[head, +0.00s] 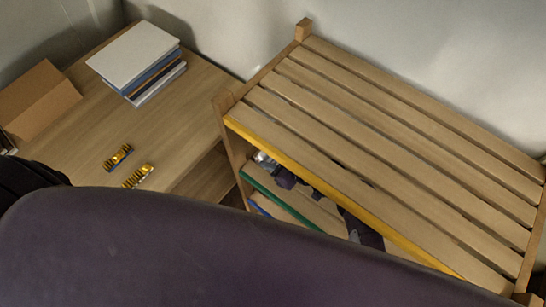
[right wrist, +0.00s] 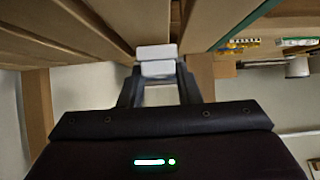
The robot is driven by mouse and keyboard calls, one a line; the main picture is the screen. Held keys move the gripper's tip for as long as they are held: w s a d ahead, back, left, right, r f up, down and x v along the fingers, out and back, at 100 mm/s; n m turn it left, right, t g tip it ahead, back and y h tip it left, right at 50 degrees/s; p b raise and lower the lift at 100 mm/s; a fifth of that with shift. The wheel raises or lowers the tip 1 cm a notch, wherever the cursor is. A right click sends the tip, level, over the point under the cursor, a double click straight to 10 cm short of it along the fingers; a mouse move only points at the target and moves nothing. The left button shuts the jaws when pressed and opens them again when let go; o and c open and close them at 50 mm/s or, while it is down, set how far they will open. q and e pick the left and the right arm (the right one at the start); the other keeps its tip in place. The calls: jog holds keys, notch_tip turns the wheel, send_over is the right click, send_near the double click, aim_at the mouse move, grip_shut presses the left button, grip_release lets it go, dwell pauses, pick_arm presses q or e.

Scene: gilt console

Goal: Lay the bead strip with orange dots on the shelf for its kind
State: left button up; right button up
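Two bead strips lie on the table left of the rack in the head view: one gold and blue (head: 118,157), one gold and pale (head: 138,176). I cannot make out orange dots on either. The slatted rack has a yellow-edged top shelf (head: 330,189), a green-edged shelf (head: 275,198) below and a blue-edged one (head: 260,207) lower. My right gripper (right wrist: 157,61) is shut with nothing visible between its pale pads; it is under the top slats. My left gripper is out of view.
A stack of books (head: 137,60) and a cardboard box (head: 38,100) stand at the back and left of the table (head: 190,105). The rack's corner post (head: 228,108) rises between table and shelves. My dark arm covers the bottom of the head view. The top slats are bare.

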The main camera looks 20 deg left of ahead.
aim_at(267, 156)
jog(key=o, duration=0.4)
jog(key=shift+o, duration=0.2)
jog(key=shift+r, duration=0.1)
jog(key=shift+r, duration=0.2)
jog(key=shift+r+p, duration=0.5)
jog(key=shift+r, duration=0.1)
jog(key=shift+s+d+r+b, duration=0.2)
jog(key=shift+d+b, duration=0.1)
jog(key=shift+d, duration=0.25)
jog(key=shift+s+d+r+b, duration=0.2)
jog(key=shift+d+b, duration=0.1)
jog(key=shift+d, duration=0.25)
jog(key=s+d+b, duration=0.1)
jog(key=d, duration=0.2)
jog(key=s+d+b, duration=0.1)
jog(key=d, duration=0.3)
jog(key=s+d+b, duration=0.1)
jog(key=s+d, duration=0.1)
jog(key=d, duration=0.2)
jog(key=shift+r+b, duration=0.1)
jog(key=shift+b, duration=0.3)
jog(key=shift+d+r, duration=0.1)
jog(key=shift+d, duration=0.1)
jog(key=shift+s, duration=0.15)
